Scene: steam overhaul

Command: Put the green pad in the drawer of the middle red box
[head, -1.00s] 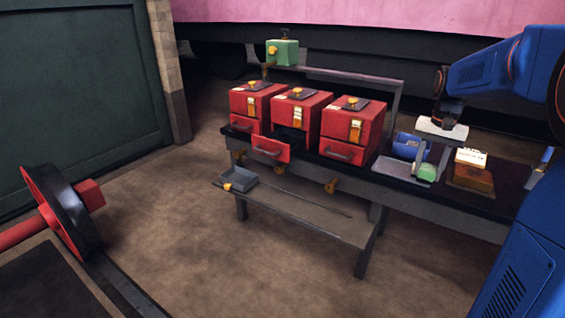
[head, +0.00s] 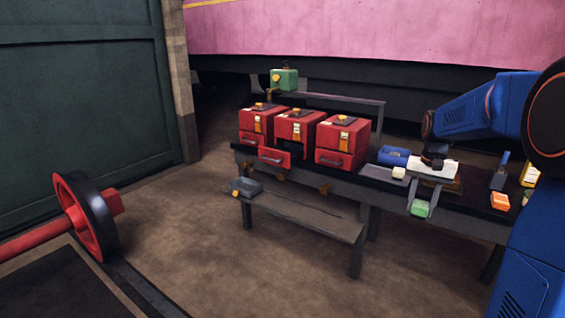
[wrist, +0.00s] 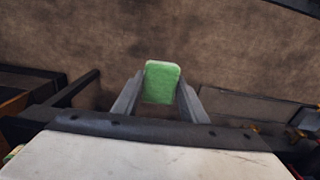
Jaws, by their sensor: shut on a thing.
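The green pad (head: 419,208) is held between the fingers of my gripper (head: 420,207), which is shut on it. The pad is in front of the bench's front edge, to the right of the red boxes. In the wrist view the pad (wrist: 162,82) sits between the fingertips, with brown floor behind it. The middle red box (head: 296,130) stands between two other red boxes on the bench. Its drawer (head: 274,158) is pulled out to the front, with a dark opening above. The drawer's inside is hard to see.
The left red box (head: 256,124) and right red box (head: 340,137) flank the middle one. A blue item (head: 394,156) and a white block (head: 398,173) lie on the bench between boxes and gripper. An orange block (head: 499,201) is at right. A lower shelf (head: 300,217) juts out below.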

